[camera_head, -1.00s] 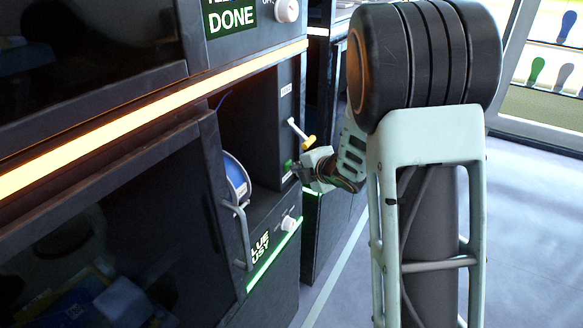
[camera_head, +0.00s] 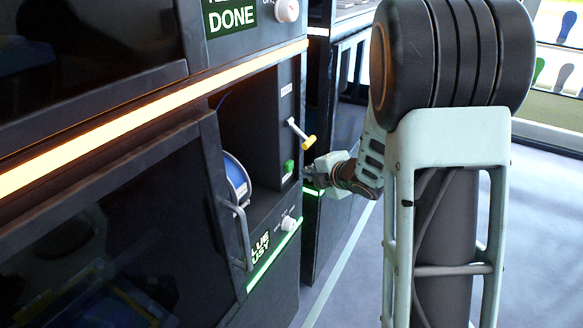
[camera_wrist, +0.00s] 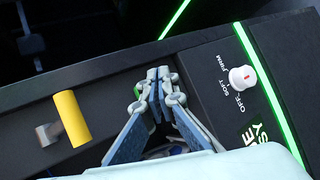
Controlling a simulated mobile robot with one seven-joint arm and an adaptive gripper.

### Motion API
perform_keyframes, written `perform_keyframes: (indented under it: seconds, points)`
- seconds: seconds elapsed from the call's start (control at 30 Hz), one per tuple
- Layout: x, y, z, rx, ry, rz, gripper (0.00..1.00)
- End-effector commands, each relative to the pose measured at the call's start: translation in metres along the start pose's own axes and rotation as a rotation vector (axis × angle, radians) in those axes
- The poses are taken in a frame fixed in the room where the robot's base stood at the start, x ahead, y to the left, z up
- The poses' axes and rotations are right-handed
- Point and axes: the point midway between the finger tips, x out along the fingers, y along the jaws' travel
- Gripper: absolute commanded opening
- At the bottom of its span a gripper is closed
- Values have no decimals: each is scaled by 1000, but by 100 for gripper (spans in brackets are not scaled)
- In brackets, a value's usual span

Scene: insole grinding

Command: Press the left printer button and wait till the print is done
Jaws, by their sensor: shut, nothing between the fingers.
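The left printer is the dark machine with an open bay at the centre of the head view. Its green button (camera_head: 289,166) is on the bay's right wall, below a lever with a yellow handle (camera_head: 309,143). My gripper (camera_head: 307,173) is shut and empty, just right of the green button and apart from it. In the wrist view the closed fingertips (camera_wrist: 158,76) point at the dark panel. The yellow handle (camera_wrist: 72,118) is left of them. The printer's lower display (camera_head: 262,245) is partly cut off and seems to read "BLUE BUSY", beside a white knob (camera_head: 288,223).
An upper unit's display (camera_head: 231,18) reads "DONE". A lit green strip (camera_head: 273,256) runs along the lower front. Another dark machine stands behind. Floor to the right is clear.

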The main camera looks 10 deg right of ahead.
Motion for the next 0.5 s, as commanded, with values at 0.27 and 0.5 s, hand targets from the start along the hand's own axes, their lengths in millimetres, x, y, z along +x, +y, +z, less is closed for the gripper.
perform_keyframes:
  seconds: [0.27, 0.5]
  points:
    - [-19, -13, 14, 1, -1, 2, 0]
    - [-23, -16, 16, 0, 1, 2, 0]
